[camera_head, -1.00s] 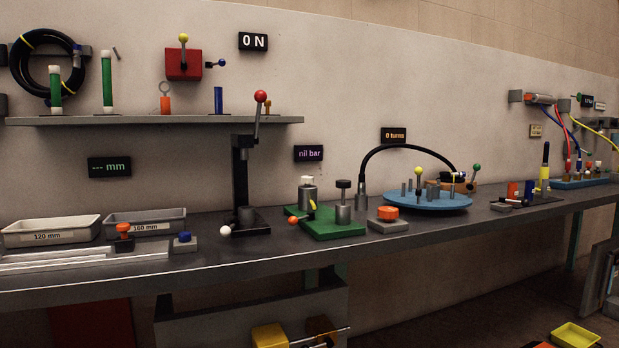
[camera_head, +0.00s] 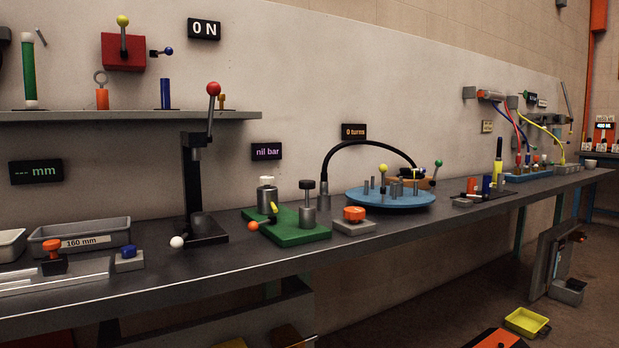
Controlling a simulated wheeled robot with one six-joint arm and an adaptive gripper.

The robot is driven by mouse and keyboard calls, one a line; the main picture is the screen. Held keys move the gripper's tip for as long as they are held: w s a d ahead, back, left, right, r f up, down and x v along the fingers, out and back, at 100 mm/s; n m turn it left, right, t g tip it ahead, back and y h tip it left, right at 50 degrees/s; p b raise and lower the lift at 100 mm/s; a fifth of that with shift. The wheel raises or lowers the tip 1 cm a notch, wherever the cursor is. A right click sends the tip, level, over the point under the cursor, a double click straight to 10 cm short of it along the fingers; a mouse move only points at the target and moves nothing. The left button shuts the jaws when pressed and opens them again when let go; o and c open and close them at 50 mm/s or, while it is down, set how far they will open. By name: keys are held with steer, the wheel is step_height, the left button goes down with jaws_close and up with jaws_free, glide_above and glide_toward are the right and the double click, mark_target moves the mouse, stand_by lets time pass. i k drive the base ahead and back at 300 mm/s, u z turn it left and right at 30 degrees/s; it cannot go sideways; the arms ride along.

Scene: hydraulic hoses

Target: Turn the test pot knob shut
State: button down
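A green base plate (camera_head: 290,236) stands on the bench below a "nil bar" display (camera_head: 266,151). On it is a grey pot with a dark knob on top (camera_head: 307,185) and a second grey pot with a white top (camera_head: 266,181). A yellow lever (camera_head: 273,210) and an orange ball (camera_head: 253,225) are at its left front. Just right of the plate, a grey block carries an orange knob (camera_head: 354,213). I cannot tell for sure which knob is the test pot's, or how far it is turned. My gripper is not in view.
A black press with a red-balled lever (camera_head: 213,88) stands left of the plate. A blue round table (camera_head: 391,198) with pegs and a black hose is to the right. A yellow bin (camera_head: 526,321) stands on the floor, right of the bench. The bench front strip is mostly clear.

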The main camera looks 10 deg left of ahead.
mark_target(267, 181)
steer(key=k, duration=0.2)
steer(key=u, duration=0.8)
